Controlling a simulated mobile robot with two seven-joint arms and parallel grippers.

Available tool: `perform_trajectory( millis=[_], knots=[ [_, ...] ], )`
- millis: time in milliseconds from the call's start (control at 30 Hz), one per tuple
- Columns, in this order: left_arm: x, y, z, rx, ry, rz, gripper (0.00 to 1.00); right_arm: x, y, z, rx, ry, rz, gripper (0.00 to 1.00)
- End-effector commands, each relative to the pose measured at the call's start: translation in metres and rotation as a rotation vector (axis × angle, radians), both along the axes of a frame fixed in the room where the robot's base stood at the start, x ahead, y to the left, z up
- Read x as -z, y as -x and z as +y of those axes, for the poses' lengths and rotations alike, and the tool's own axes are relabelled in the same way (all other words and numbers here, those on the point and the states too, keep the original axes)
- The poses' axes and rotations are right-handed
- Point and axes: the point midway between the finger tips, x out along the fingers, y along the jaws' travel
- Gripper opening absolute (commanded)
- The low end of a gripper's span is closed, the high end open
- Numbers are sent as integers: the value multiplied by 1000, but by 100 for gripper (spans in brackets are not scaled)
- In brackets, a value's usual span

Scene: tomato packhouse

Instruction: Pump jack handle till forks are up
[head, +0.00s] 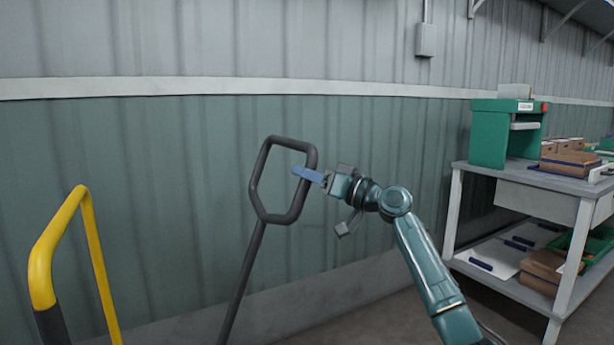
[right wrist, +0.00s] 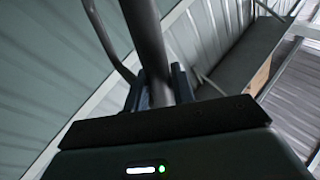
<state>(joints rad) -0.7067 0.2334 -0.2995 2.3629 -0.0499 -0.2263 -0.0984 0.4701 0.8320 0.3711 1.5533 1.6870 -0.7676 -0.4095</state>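The jack handle (head: 256,185) is a dark grey closed loop on a long shaft (head: 241,285) that leans up to the right in the head view. My right gripper (head: 308,175) is at the upper right side of the loop, its blue fingers across the bar. In the right wrist view the handle bar (right wrist: 146,35) runs down between the two fingers of my right gripper (right wrist: 160,88), one on each side with little or no gap. It looks shut on the bar. The forks and the foot of the shaft are out of view. My left gripper is not in view.
A yellow rail (head: 42,265) stands at the lower left. A grey bench (head: 545,178) at the right carries a green machine (head: 490,135) and cardboard boxes (head: 570,160). A green and grey corrugated wall (head: 170,150) is behind the handle.

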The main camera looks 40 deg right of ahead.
Motion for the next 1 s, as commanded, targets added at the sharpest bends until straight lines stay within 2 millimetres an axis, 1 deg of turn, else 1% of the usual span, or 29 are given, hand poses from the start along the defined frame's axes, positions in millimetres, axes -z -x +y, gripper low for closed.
perform_trajectory(
  millis=[33,200,467,567,667,1000],
  knots=[
    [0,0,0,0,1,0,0,2,-1,0,0,-1,4,29],
    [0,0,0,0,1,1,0,1,0,0,1,0,0,43],
    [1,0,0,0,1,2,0,-1,1,-1,3,-1,-3,43],
    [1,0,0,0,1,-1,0,2,7,-3,3,0,-2,43],
    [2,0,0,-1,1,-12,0,6,20,-7,4,0,-1,43],
    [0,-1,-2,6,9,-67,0,21,86,-28,1,-1,0,43]
  ],
)
